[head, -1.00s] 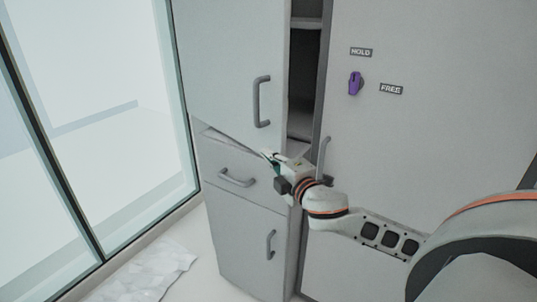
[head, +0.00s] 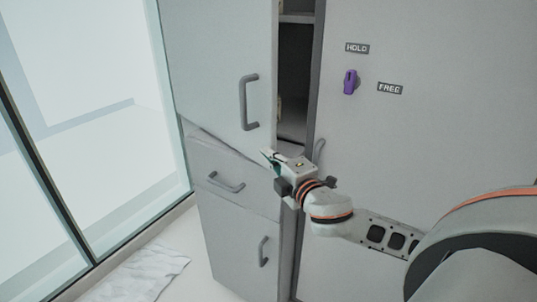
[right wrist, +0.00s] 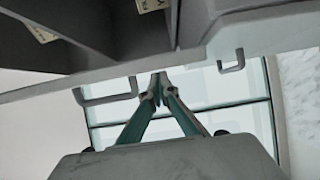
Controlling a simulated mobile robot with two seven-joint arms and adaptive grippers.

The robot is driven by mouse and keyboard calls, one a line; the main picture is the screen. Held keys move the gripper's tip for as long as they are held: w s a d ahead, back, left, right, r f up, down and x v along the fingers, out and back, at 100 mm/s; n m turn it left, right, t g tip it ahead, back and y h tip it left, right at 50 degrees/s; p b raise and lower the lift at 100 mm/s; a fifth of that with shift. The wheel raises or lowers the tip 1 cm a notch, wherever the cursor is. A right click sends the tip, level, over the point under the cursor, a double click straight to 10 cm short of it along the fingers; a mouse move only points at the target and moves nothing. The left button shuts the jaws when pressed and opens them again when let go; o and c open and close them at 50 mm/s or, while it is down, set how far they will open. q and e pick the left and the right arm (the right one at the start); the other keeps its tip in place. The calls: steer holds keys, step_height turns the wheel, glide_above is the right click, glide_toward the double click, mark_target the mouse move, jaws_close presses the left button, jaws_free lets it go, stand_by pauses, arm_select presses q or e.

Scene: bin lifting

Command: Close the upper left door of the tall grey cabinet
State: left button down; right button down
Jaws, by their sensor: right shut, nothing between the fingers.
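The tall grey cabinet has its upper left door (head: 215,75) ajar, with a dark gap along its right edge showing shelves inside. The door's bar handle (head: 248,102) is near that edge. My right gripper (head: 268,159) is shut and empty at the door's lower right corner, below the handle. I cannot tell whether it touches the door. In the right wrist view its green fingers (right wrist: 158,90) meet at the tips, beneath a grey cabinet edge. My left gripper is out of view.
A drawer (head: 235,180) and a lower door (head: 240,245) sit below, both with handles. A large panel (head: 430,150) with a purple knob (head: 350,82) stands to the right. A glass wall (head: 90,110) is at left, and a whitish sheet (head: 140,275) lies on the floor.

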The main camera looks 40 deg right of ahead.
stand_by(0.3)
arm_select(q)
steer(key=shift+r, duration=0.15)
arm_select(e)
steer(key=w+d, duration=0.2)
steer(key=d, duration=1)
steer(key=shift+d, duration=0.15)
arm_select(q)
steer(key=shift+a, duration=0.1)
arm_select(e)
steer(key=shift+w, duration=0.1)
